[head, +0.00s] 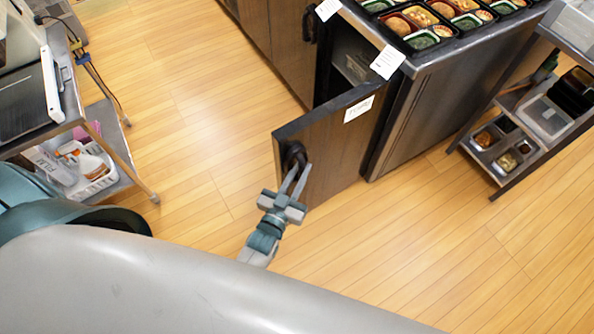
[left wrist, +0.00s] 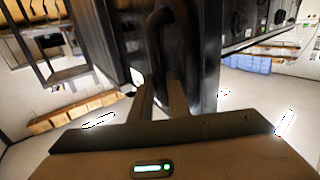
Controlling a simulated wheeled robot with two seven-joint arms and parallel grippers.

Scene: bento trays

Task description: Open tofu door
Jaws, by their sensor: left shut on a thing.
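The wooden cabinet door (head: 335,145) with a white label (head: 358,109) stands swung out from the counter cabinet (head: 430,110), leaving a dark gap inside. I cannot read the label. My left gripper (head: 297,168) is shut on the dark door handle (head: 294,154) near the door's outer edge. In the left wrist view the fingers (left wrist: 160,95) reach up to the dark curved handle (left wrist: 175,35). My right gripper is in neither view.
Bento trays (head: 462,47) with food sit on the counter top. A cart (head: 130,160) with a white basket stands at left, and a shelf rack (head: 520,105) with containers stands at right. The wooden floor (head: 195,110) between cart and door is clear.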

